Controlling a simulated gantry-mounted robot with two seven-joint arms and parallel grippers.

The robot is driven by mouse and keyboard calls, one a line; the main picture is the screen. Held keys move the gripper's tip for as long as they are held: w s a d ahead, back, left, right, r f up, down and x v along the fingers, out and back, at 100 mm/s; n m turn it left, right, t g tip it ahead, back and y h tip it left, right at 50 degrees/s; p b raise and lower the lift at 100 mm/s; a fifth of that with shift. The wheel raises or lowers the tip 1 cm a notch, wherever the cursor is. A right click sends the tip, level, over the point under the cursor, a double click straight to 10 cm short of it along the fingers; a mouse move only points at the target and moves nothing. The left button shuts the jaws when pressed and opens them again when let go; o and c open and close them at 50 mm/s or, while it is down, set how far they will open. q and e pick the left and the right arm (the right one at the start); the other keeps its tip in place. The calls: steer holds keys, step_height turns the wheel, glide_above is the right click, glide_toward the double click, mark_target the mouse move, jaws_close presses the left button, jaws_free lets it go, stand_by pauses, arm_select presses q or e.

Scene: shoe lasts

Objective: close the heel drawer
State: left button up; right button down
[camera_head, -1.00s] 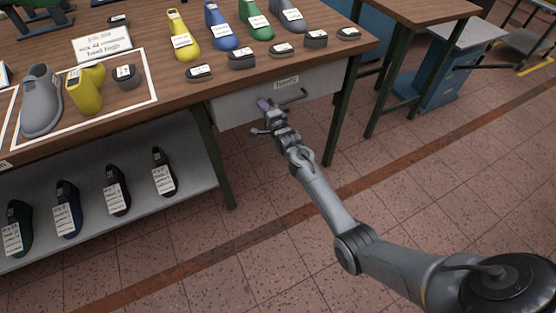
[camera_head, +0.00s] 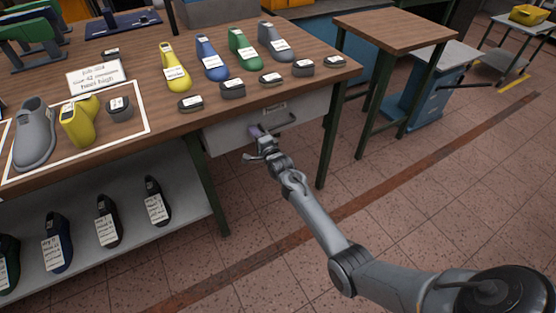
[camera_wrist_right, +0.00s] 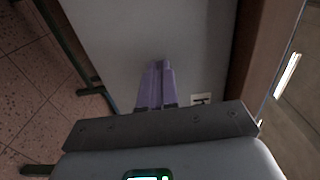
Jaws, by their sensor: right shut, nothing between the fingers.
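The heel drawer (camera_head: 232,137) is a pale grey front under the wooden tabletop, with a small "heels" label and a dark bar handle (camera_head: 280,123). Its front looks about flush with the table edge, but I cannot tell whether a small gap is left. My right gripper (camera_head: 255,130) is shut and empty, its purple fingertips at the drawer front just left of the handle. In the right wrist view the shut fingers (camera_wrist_right: 155,70) point at the flat drawer front (camera_wrist_right: 125,35), close to or touching it. Part of the label (camera_wrist_right: 201,99) shows beside them. My left gripper is not in view.
The table (camera_head: 140,62) carries colored shoe lasts, dark heel pieces and a white-outlined area with a sign (camera_head: 95,75). A lower shelf (camera_head: 120,245) holds labelled dark lasts. A smaller wooden table (camera_head: 395,32) stands to the right. The tiled floor in front is open.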

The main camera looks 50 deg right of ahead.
steer(key=s+a+f+p, duration=0.1)
steer(key=s+a+p, duration=0.15)
steer(key=s, duration=0.35)
steer(key=s+a+f+n+g+y+p, duration=0.1)
steer(key=s+f+p, duration=0.15)
steer(key=s, duration=0.35)
steer(key=s+a+f+p, duration=0.1)
steer(key=s+a+p, duration=0.15)
steer(key=s, duration=0.35)
steer(key=s+a+r+n+g+y+p, duration=0.2)
steer(key=s+a+r+n+g+p, duration=0.15)
steer(key=s+a+n, duration=0.4)
steer(key=s+a+r+n+g+y+p, duration=0.25)
steer(key=s+a+r+n+g, duration=0.2)
steer(key=s+a, duration=0.6)
steer(key=s+a+r+n+g, duration=0.1)
steer(key=s+r+n+g, duration=0.3)
steer(key=s+n, duration=0.55)
step_height(320, 180, up, 37)
steer(key=p, duration=3.8)
steer(key=shift+s+g, duration=0.4)
